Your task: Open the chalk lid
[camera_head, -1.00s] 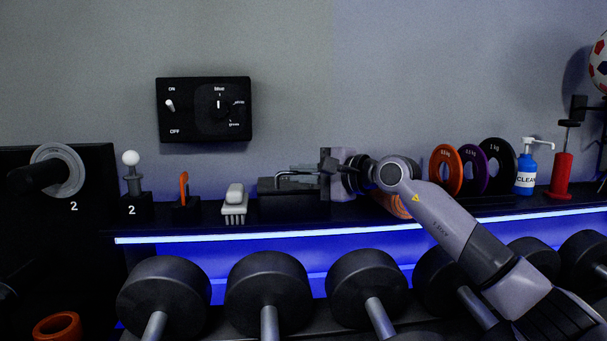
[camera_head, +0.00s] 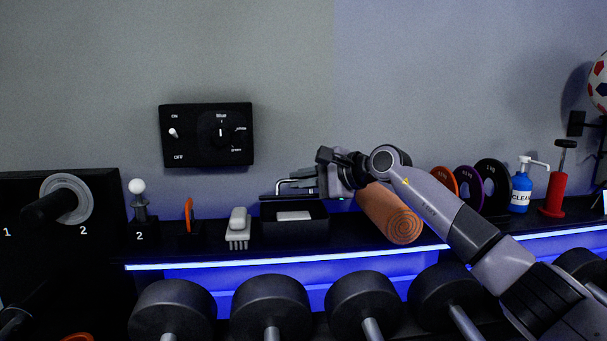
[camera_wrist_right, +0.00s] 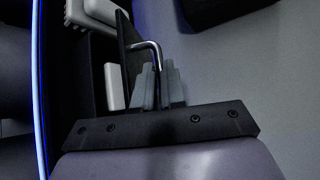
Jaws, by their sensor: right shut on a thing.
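The chalk box (camera_head: 323,222) is a black open-topped box on the shelf, with a white block (camera_head: 294,216) inside. The block also shows in the right wrist view (camera_wrist_right: 114,86). The dark chalk lid (camera_head: 275,197) is raised above the box, roughly level, with its bent metal handle (camera_head: 284,182) on top. My right gripper (camera_head: 305,184) comes from the right and is shut on the handle. The handle (camera_wrist_right: 149,46) runs between the fingers (camera_wrist_right: 157,88) in the right wrist view, beside the dark lid plate (camera_wrist_right: 128,50). My left gripper is not in view.
A brush (camera_head: 238,228) and an orange item (camera_head: 189,214) stand left of the box. A rolled orange mat (camera_head: 390,213) lies close right, under my right arm. Weight plates (camera_head: 490,187) and a blue bottle (camera_head: 521,188) are farther right. Dumbbells (camera_head: 270,300) line the front below.

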